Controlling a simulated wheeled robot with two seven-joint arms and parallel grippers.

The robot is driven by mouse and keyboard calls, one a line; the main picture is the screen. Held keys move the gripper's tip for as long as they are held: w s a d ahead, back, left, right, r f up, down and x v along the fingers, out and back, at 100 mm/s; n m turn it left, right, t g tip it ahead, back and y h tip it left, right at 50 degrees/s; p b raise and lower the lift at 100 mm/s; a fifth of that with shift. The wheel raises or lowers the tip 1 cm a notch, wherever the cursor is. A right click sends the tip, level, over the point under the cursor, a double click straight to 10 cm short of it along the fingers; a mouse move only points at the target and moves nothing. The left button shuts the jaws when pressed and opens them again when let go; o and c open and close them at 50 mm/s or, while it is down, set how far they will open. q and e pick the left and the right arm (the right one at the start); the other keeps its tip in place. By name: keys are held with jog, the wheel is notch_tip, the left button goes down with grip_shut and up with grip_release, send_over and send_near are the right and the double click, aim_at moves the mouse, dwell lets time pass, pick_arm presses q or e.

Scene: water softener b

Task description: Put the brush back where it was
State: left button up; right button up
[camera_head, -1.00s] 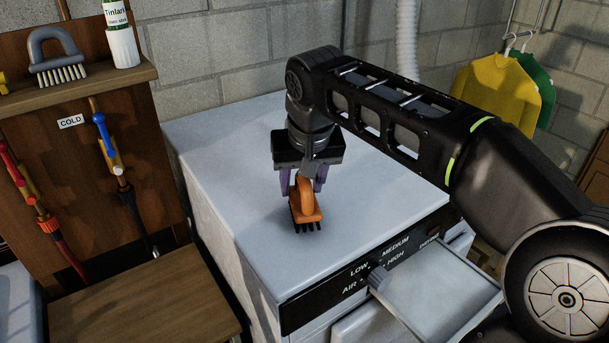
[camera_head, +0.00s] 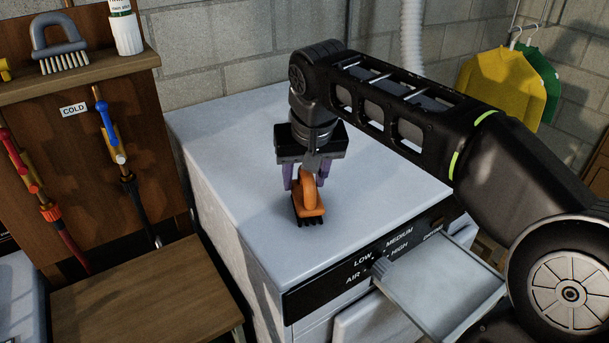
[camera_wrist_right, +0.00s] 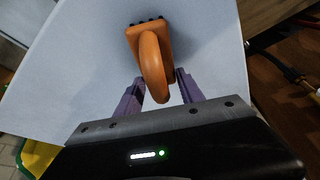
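An orange brush (camera_head: 309,204) with a loop handle and dark bristles stands bristles down on the white machine top (camera_head: 235,170). My right gripper (camera_head: 305,181) is above and behind it, pointing down, with its purple fingers on either side of the handle. In the right wrist view, the brush (camera_wrist_right: 152,58) has its handle reaching between the fingertips (camera_wrist_right: 160,83). Gaps show beside the handle, so the gripper looks open around it. A grey brush (camera_head: 62,48) with pale bristles sits on the wooden shelf at upper left. My left gripper is not in view.
The wooden shelf (camera_head: 85,80) also holds a white bottle (camera_head: 126,32). Blue (camera_head: 107,122) and red valve handles stand below it. An open drawer (camera_head: 440,285) juts from the machine's front. The machine top around the orange brush is clear.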

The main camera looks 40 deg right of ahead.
jog(key=o, duration=0.5)
jog(key=shift+r, duration=0.1)
jog(key=shift+s+r, duration=0.1)
jog(key=shift+r, duration=0.3)
jog(key=v, duration=0.5)
jog(key=shift+s+d+r, duration=0.1)
jog(key=shift+r, duration=0.05)
jog(key=shift+p+v, duration=0.5)
jog(key=shift+v, duration=0.25)
